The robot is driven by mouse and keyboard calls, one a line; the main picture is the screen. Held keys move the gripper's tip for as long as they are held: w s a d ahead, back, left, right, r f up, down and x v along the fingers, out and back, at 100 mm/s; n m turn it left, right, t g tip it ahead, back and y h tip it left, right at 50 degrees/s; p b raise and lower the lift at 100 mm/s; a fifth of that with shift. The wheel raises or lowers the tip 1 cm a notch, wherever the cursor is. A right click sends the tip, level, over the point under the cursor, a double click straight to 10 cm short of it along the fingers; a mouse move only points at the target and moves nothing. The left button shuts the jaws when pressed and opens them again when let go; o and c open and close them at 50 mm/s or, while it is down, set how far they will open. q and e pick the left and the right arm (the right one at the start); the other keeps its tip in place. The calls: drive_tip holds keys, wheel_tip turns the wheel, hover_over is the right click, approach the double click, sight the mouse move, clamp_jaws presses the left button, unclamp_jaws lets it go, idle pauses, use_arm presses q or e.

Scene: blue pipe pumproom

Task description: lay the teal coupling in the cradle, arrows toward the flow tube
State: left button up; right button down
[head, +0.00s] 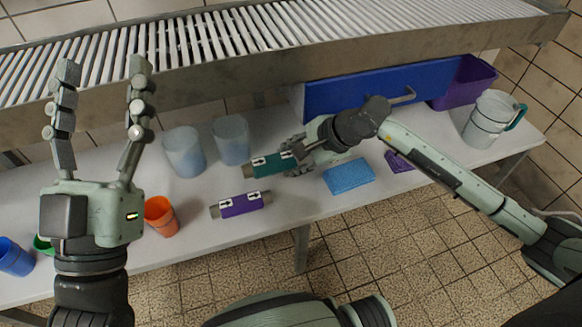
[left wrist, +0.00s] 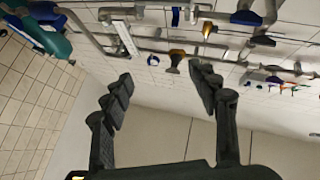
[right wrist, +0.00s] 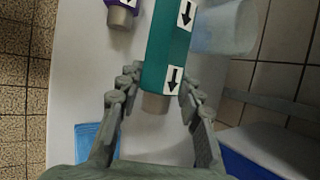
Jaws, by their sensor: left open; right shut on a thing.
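The teal coupling (head: 270,165) has grey ends and white labels with black arrows. My right gripper (head: 295,157) is shut on its right end, low at the white table. In the right wrist view the teal coupling (right wrist: 170,50) runs away from the palm between the fingers (right wrist: 155,100), its arrows pointing toward the palm. I cannot tell whether it touches the table. My left gripper (head: 103,75) is open and empty, raised at the left; its fingers (left wrist: 160,85) also show in the left wrist view. I cannot make out a cradle or flow tube.
A similar purple coupling (head: 240,204) lies in front of the teal one. Two translucent cups (head: 184,152), an orange cup (head: 160,215), a blue sponge (head: 348,176) and a pitcher (head: 490,120) stand around. A roller conveyor (head: 250,40) and blue drawer (head: 375,88) bound the back.

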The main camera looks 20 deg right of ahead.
wheel_tip(320, 180, down, 3)
use_arm(q)
drive_tip(key=shift+s+a+r+t, duration=0.25)
drive_tip(key=shift+r+t, duration=0.15)
drive_tip(key=shift+t, duration=0.2)
drive_tip(key=shift+s, duration=0.1)
